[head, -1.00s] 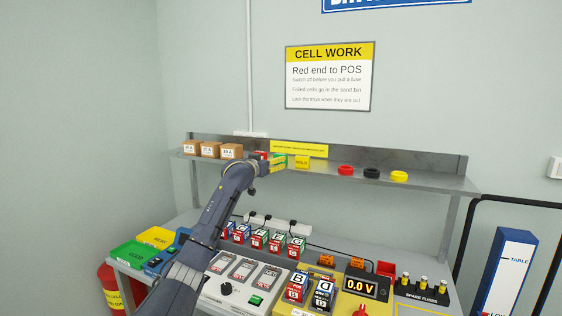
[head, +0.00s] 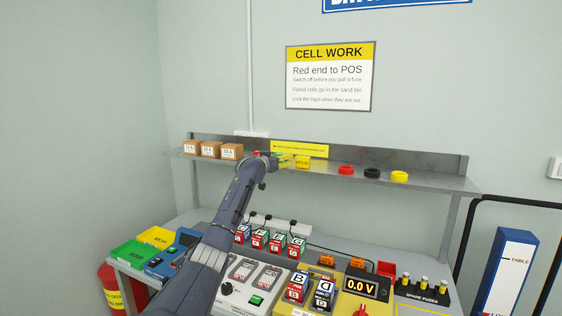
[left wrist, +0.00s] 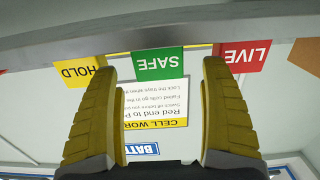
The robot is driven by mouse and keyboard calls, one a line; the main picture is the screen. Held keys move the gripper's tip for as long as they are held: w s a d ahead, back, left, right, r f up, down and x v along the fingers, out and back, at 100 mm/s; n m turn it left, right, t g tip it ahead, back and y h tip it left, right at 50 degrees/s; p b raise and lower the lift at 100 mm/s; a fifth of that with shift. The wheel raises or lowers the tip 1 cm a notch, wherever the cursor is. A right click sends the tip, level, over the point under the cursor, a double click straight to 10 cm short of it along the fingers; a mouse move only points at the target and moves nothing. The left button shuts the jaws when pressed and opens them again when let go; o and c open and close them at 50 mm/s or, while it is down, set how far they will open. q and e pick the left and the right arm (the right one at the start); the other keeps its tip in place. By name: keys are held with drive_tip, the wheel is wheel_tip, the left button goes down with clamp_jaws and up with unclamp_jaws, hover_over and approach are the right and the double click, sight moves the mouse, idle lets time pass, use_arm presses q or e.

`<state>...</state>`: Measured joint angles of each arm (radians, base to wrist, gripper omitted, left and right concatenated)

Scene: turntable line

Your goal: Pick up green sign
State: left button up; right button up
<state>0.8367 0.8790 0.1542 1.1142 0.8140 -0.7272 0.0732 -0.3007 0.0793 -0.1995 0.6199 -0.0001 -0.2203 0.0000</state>
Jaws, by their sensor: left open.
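The green sign (left wrist: 160,62) reads SAFE and shows upside down in the left wrist view, hanging at the shelf edge. It lies between the two yellow fingers of my left gripper (left wrist: 158,78), with a gap on each side. The gripper is open and empty. In the head view my left gripper (head: 283,160) is at the shelf's front edge and mostly hides the green sign. My right gripper is in neither view.
The yellow HOLD sign (left wrist: 82,76) and the red LIVE sign (left wrist: 247,57) flank the green one. The shelf (head: 430,181) also bears boxes (head: 231,151) and tape rolls (head: 345,170). The bench below is crowded with battery cells (head: 297,247) and trays.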

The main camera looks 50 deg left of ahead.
use_arm(q)
drive_tip(key=shift+x, duration=1.7)
drive_tip(key=shift+f, duration=0.1)
drive_tip(key=shift+c, duration=0.4)
drive_tip(key=c, duration=1.2)
